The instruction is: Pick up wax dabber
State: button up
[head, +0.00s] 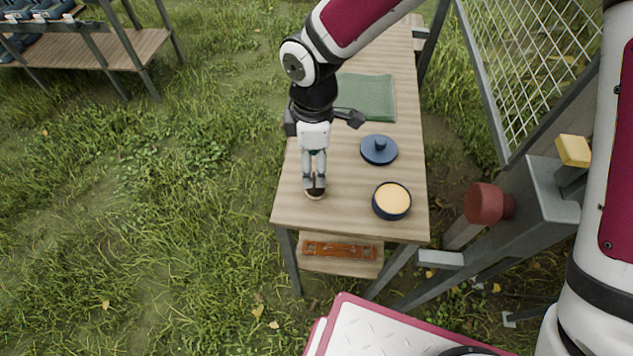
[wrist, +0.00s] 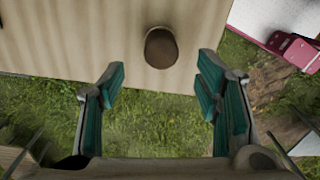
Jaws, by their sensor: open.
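The wax dabber, which I take to be the small brown round-topped piece (head: 316,193), stands near the front left corner of the wooden table, partly hidden by my fingers in the head view. In the wrist view the dabber (wrist: 161,48) shows as a dark brown round top near the table edge. My gripper (head: 314,182) points down just above it. In the wrist view my gripper (wrist: 162,78) is open and empty, with its teal-padded fingers apart to the left and right. The dabber lies between their lines, a little ahead of the tips.
A dark blue pot of pale orange wax (head: 392,200) stands right of the dabber on the table (head: 340,215). A blue lid (head: 379,150) and a green cloth (head: 366,97) lie farther back. A grey frame with a red knob (head: 486,203) rises at the right.

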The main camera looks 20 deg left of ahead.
aim_at(315, 178)
jog(key=shift+d+f+p, duration=0.15)
jog(key=shift+f+p, duration=0.3)
jog(key=shift+f, duration=2.9)
jog(key=shift+c, duration=0.6)
jog(key=c, duration=1.2)
jog(key=shift+c, duration=0.2)
jog(key=shift+r, duration=0.15)
jog(key=shift+r, duration=0.5)
notch_tip(315, 178, up, 2)
jog(key=shift+r+b, duration=0.2)
jog(key=shift+b, duration=0.15)
jog(key=s+d+r+b, duration=0.1)
jog(key=s+d, duration=0.7)
jog(key=s, duration=0.5)
jog(key=shift+s+d+r, duration=0.15)
jog(key=shift+s+d, duration=0.05)
jog(key=shift+s, duration=0.15)
